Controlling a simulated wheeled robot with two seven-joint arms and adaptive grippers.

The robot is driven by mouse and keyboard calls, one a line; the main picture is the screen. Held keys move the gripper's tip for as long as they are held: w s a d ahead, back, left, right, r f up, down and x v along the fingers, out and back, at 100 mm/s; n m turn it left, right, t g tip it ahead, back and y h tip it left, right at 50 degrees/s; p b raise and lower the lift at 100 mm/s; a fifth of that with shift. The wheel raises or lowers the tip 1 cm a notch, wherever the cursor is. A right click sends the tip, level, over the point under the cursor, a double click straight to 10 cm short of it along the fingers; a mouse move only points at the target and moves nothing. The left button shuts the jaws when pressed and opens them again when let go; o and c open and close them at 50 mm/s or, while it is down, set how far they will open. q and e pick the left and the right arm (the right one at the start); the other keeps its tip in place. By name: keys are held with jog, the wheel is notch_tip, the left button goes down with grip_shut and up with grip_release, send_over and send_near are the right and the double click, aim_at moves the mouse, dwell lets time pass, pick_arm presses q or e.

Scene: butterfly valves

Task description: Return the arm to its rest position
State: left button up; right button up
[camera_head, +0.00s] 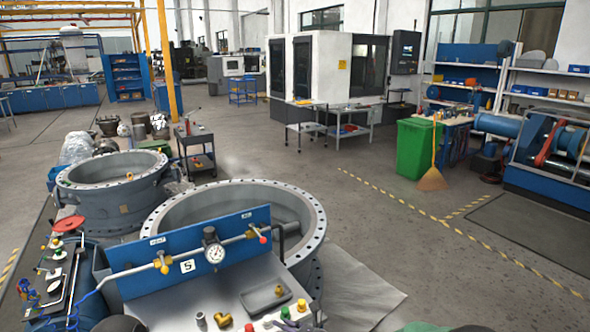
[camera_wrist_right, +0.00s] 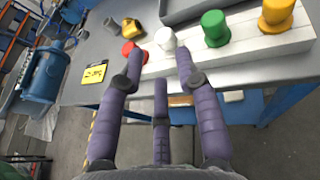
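My right gripper (camera_wrist_right: 160,65) has purple fingers with dark joints. In the right wrist view the fingers are spread, with nothing held between them. The tips are just in front of a white block (camera_wrist_right: 235,50) on the grey bench, near its red knob (camera_wrist_right: 130,52) and white knob (camera_wrist_right: 165,39). I cannot tell whether a tip touches the block. The green knob (camera_wrist_right: 214,28) and yellow knob (camera_wrist_right: 277,14) are further right. In the head view only a small purple part of this gripper shows at the bottom edge. My left gripper is not in view.
A grey cylinder (camera_head: 200,319), a yellow fitting (camera_head: 222,320) and a grey tray (camera_head: 265,298) lie on the bench. A blue panel (camera_head: 188,252) with a gauge stands behind them. Large flanged rings (camera_head: 318,222) stand beyond. The floor (camera_head: 380,230) at the right is open.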

jog(key=s+d+f+n+g+h, duration=0.2)
jog(key=s+d+f+n+g, duration=0.1)
jog(key=s+f+n, duration=0.5)
jog(key=s+d+f+n+g+h, duration=0.2)
jog(key=s+d+f+n, duration=0.3)
jog(key=s, duration=0.8)
jog(key=s+d+f+n+g+h, duration=0.2)
jog(key=s+d+f+n+g, duration=0.2)
jog(key=s+f+n, duration=0.6)
notch_tip(320, 180, down, 3)
jog(key=shift+s+d+r+n, duration=0.15)
jog(key=shift+d+n, duration=0.2)
jog(key=shift+n, duration=0.25)
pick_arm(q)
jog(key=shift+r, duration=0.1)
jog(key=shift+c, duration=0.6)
